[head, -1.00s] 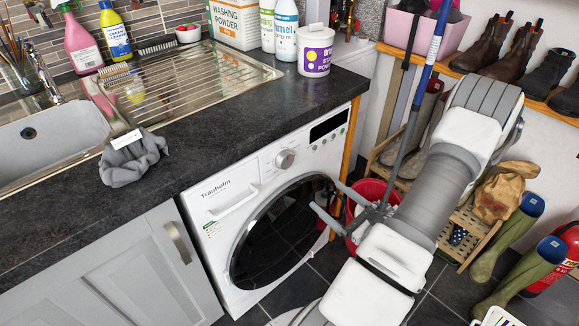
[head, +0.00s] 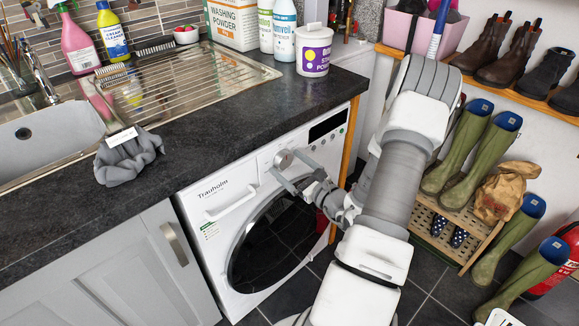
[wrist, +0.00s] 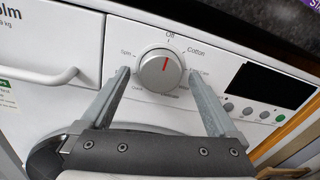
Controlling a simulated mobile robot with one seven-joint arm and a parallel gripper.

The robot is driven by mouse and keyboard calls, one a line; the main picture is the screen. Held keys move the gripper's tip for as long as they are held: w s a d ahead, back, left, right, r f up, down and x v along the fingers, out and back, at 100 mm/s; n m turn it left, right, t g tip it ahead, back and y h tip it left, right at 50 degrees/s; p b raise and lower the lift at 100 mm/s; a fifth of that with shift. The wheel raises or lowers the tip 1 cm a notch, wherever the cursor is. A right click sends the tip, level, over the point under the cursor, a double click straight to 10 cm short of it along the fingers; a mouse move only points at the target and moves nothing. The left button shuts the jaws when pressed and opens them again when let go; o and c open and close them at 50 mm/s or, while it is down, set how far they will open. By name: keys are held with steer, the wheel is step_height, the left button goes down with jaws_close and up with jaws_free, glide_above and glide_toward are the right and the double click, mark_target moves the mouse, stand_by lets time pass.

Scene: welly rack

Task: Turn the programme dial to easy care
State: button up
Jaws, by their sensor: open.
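The programme dial (wrist: 160,70) is a round silver knob on the white washing machine's panel; it also shows in the head view (head: 284,158). Its red mark points up at "Off". "Cotton" is printed at the upper right and "Spin" at the left. A label right of the dial, seemingly "Easy Care", is partly covered by the right finger. My gripper (wrist: 159,76) is open, with one finger on each side of the dial and a gap on both sides. In the head view my gripper (head: 290,168) is in front of the panel.
The washing machine (head: 215,255) has a drawer handle (wrist: 40,77) left of the dial and a dark display (wrist: 268,85) with buttons at the right. The dark worktop (head: 235,112) overhangs above. Green wellies (head: 465,150) stand on a wooden rack to the right.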

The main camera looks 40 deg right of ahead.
steer(key=c, duration=1.4)
steer(key=shift+r+m+p, duration=0.1)
steer(key=shift+m+p, duration=0.3)
steer(key=m+p, duration=0.2)
steer(key=shift+r+m+p, duration=0.15)
steer(key=shift+m+p, duration=0.15)
steer(key=shift+p, duration=0.1)
steer(key=m+p, duration=0.4)
steer(key=shift+s+a, duration=0.1)
steer(key=shift+a, duration=0.05)
steer(key=m+p, duration=0.1)
steer(key=m, duration=0.1)
steer(key=m+p, duration=0.2)
steer(key=shift+m+g+y, duration=0.3)
steer(key=shift+m+p, duration=1)
steer(key=shift+m, duration=0.6)
steer(key=shift+a, duration=0.1)
